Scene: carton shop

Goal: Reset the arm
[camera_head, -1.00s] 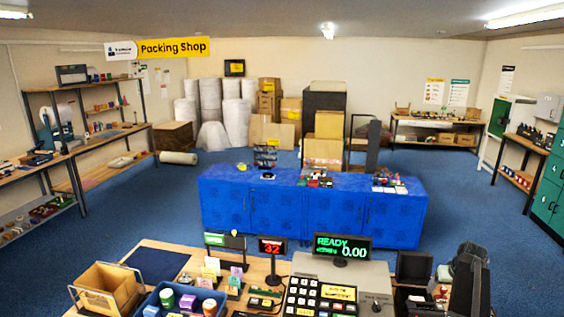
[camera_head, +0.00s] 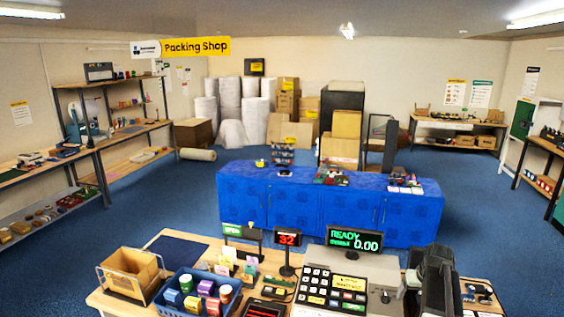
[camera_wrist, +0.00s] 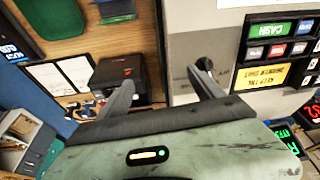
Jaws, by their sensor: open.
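My gripper (camera_wrist: 163,82) is in the wrist view, its two fingers spread apart with nothing between them. It is above the wooden counter (camera_wrist: 185,20), near the edge of the grey cash register (camera_wrist: 225,22). A small black box (camera_wrist: 122,72) lies on the counter beyond the left finger. In the head view, my dark arm is folded at the lower right, beside the register (camera_head: 375,295). The gripper itself cannot be made out there.
A wooden crate (camera_head: 128,285) and a blue basket (camera_head: 172,308) of small goods stand on the counter's left. A red number display (camera_head: 287,239) and a green READY display (camera_head: 354,240) rise behind the keypad. A blue cabinet (camera_head: 290,205) stands beyond, with open blue floor between.

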